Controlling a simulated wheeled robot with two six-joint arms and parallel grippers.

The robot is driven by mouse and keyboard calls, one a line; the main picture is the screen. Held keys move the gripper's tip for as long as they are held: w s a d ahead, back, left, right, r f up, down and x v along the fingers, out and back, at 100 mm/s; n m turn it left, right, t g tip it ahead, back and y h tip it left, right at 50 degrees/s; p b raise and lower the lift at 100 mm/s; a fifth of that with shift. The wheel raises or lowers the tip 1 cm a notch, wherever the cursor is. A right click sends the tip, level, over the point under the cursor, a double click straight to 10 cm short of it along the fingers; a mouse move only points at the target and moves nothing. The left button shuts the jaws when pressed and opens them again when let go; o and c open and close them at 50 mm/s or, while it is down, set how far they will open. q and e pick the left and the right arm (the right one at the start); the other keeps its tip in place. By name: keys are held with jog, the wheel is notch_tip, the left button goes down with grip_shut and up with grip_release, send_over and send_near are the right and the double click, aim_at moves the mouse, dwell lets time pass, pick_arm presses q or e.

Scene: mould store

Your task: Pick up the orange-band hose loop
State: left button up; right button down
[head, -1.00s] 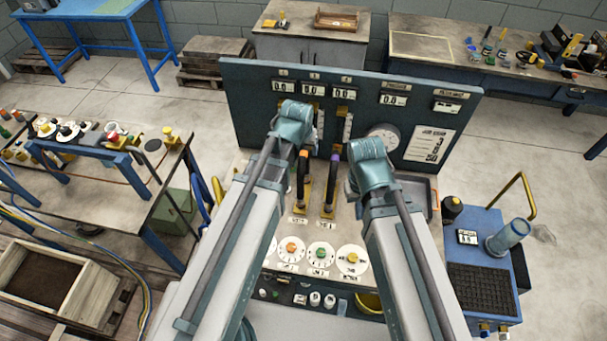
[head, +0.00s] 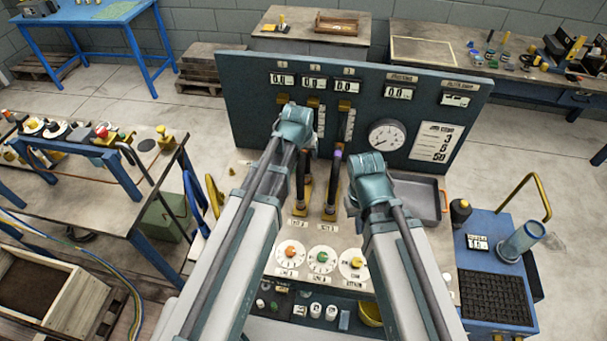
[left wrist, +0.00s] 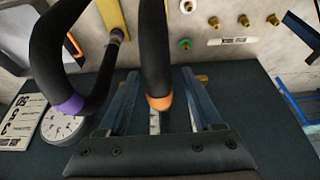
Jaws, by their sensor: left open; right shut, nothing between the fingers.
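The orange-band hose loop is a black hose (head: 300,190) rising from a yellow mount on the grey bench. In the left wrist view its black length (left wrist: 154,50) comes down from the top to its orange band (left wrist: 160,102). My left gripper (left wrist: 160,76) is open, one blue finger on each side of this hose; no grip shows. In the head view my left wrist (head: 295,125) hides the loop's upper part. The purple-band hose loop (head: 333,190) stands just right of it; its purple band (left wrist: 71,105) shows at the left wrist view's left. My right gripper (head: 356,200) is shut and empty, mostly hidden by its wrist.
A dark panel (head: 245,100) with displays and a gauge (head: 388,136) stands behind the loops. Dials (head: 322,260) lie in front of them, between my arms. A grey tray (head: 415,190) is at the right, with a blue cart (head: 490,225) beyond it.

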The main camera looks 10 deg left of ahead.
pick_arm(q)
jog(key=shift+b+x, duration=0.35)
jog(key=shift+x, duration=0.5)
jog(key=shift+r, duration=0.1)
grip_shut()
